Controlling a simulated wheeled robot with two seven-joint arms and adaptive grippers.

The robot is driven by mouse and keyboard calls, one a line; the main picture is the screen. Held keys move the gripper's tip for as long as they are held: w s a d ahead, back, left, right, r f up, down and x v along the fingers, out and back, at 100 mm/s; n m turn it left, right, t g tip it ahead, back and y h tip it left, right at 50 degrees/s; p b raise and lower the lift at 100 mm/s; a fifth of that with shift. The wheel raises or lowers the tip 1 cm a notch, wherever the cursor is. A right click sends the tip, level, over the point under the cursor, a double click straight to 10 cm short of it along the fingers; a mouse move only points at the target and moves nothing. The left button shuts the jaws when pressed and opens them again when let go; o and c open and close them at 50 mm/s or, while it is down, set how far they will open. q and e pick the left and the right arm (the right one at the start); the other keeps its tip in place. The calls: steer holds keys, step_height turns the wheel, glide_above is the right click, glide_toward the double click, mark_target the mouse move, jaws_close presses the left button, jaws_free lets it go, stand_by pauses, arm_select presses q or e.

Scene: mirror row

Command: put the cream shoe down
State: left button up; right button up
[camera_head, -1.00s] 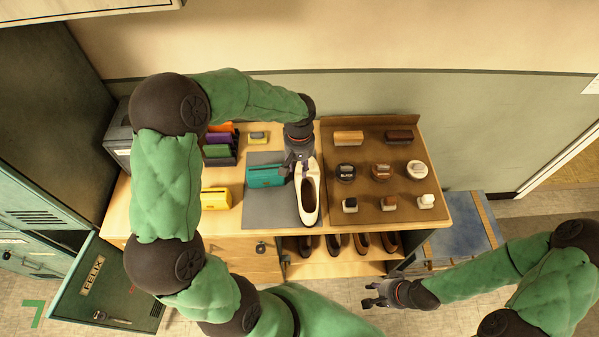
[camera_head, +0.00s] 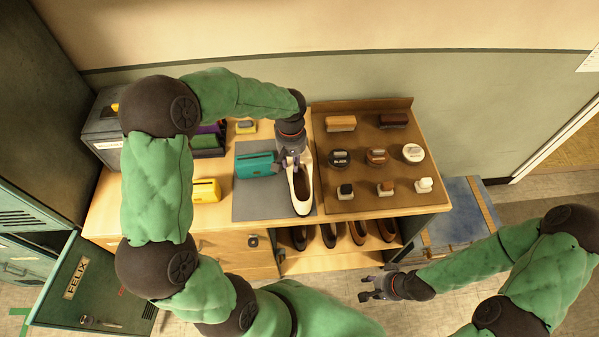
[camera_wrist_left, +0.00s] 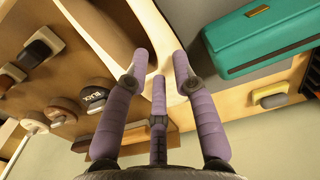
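The cream shoe (camera_head: 303,194) is over the right part of the grey mat (camera_head: 250,205) on the bench, its toe toward the bench's front edge. I cannot tell whether its sole touches the mat. My left gripper (camera_head: 292,163) is at the shoe's heel end. In the left wrist view its fingers (camera_wrist_left: 160,65) close in on both sides of the cream heel rim (camera_wrist_left: 163,35), and the brown inside of the shoe shows beyond. My right gripper (camera_head: 372,288) is apart from everything, low in front of the bench, its fingers spread and empty.
A teal box (camera_head: 255,165) stands on the mat left of the shoe. A brown board (camera_head: 350,205) with several brushes and polish tins lies right. A yellow box (camera_head: 206,190) is left of the mat. Dark shoes (camera_head: 330,235) sit on the shelf below.

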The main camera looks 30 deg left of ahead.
mark_target(300, 174)
arm_select(q)
steer(key=shift+s+a+f+b, duration=0.1)
steer(key=shift+f+b, duration=0.45)
steer(key=shift+f, duration=2.4)
steer(key=shift+c, duration=0.4)
steer(key=shift+r, duration=0.1)
jaws_close()
